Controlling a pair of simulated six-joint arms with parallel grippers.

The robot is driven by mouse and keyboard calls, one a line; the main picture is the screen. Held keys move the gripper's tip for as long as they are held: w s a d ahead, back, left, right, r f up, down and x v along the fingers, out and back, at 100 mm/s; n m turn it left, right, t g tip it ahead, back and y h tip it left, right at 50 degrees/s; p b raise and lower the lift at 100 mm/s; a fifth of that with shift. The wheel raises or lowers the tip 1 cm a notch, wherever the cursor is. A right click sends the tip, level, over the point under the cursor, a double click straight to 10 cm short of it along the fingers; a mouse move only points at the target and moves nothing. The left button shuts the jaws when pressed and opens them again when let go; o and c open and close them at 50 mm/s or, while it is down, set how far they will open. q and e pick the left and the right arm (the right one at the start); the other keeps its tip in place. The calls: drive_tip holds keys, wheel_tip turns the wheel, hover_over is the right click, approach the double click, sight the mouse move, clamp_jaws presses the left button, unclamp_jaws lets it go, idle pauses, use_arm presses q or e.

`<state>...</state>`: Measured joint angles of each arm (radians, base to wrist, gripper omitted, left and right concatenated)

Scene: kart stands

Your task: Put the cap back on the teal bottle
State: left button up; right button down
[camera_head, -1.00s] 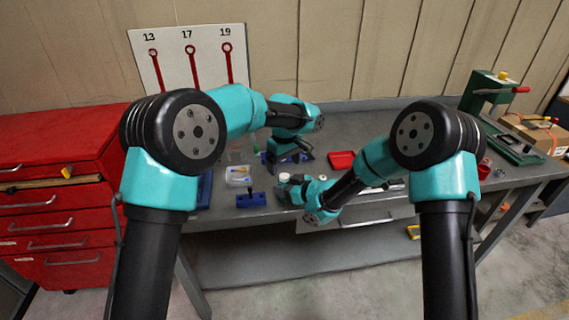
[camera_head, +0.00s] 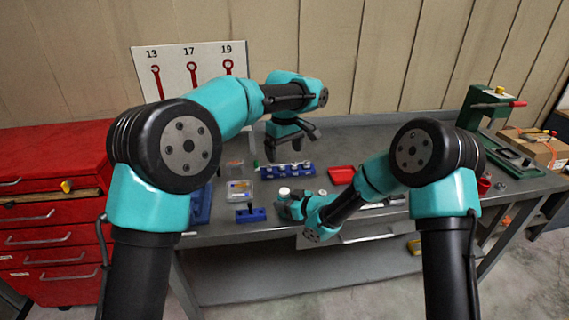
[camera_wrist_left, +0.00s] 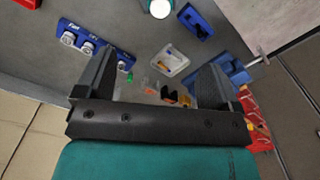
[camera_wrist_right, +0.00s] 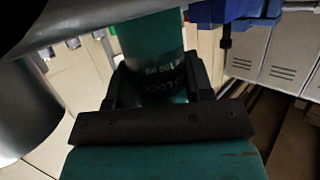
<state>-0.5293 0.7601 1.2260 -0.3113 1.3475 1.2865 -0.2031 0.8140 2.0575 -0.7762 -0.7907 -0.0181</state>
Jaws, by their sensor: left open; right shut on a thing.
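The teal bottle (camera_wrist_right: 155,55) stands in the jaws of my right gripper (camera_wrist_right: 157,88), which is shut around its body. In the head view, my right gripper (camera_head: 291,208) holds it near the bench's front edge. A white round cap (camera_head: 284,190) shows at the bottle's top and appears seated on it. The same white disc, with a teal rim, shows at the top edge of the left wrist view (camera_wrist_left: 160,8). My left gripper (camera_head: 290,142) is open and empty, above and behind the bottle; its spread fingers also show in the left wrist view (camera_wrist_left: 153,85).
A blue rack (camera_head: 290,170) with several metal pieces lies behind the bottle. A red tray (camera_head: 341,174) is to the right. A green press (camera_head: 495,105) stands at the far right.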

idle(0.3)
drive_tip(key=shift+c, duration=2.2)
unclamp_jaws()
drive_tip(key=shift+d, duration=0.1)
drive_tip(key=v, duration=1.7)
drive_tip(key=shift+s, duration=0.1)
